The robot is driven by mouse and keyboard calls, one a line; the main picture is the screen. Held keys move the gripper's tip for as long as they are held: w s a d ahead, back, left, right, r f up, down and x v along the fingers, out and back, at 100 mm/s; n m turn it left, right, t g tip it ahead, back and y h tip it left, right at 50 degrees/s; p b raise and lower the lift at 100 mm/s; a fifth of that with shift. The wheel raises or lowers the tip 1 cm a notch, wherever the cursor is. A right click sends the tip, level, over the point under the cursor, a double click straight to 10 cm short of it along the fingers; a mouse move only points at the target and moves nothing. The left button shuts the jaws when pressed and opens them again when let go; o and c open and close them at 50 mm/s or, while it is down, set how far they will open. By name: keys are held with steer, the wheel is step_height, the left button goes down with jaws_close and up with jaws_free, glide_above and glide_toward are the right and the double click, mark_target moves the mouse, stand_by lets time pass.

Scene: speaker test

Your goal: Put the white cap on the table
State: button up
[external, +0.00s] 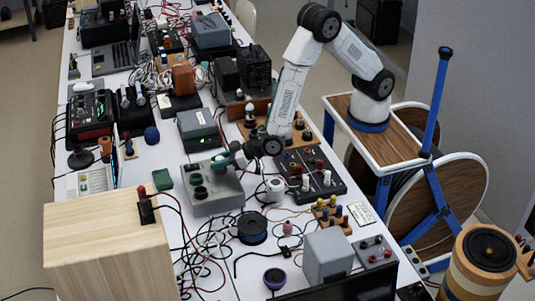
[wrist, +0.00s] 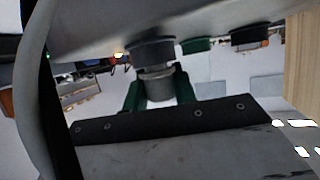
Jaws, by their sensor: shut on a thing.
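My gripper (external: 222,160) is at the back right of a grey box (external: 214,198) with dark round knobs on top. In the wrist view, the green fingers of my gripper (wrist: 158,92) are shut on a pale grey, round piece (wrist: 157,87). It looks like the white cap in shade. It meets or sits close to a dark round fitting (wrist: 152,52) on the grey box's face (wrist: 95,20); I cannot tell if they touch. In the external view my gripper hides the piece.
The white table (external: 185,238) is crowded with devices and cables. A wooden box (external: 105,245) stands front left. A small white cylinder (external: 275,187) and a black panel with plugs (external: 312,178) are right of the grey box. A green block (external: 163,177) lies on its left.

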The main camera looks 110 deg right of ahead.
steer(key=shift+f, duration=0.15)
steer(key=o, duration=1)
steer(key=shift+c, duration=0.2)
steer(key=shift+s, duration=0.1)
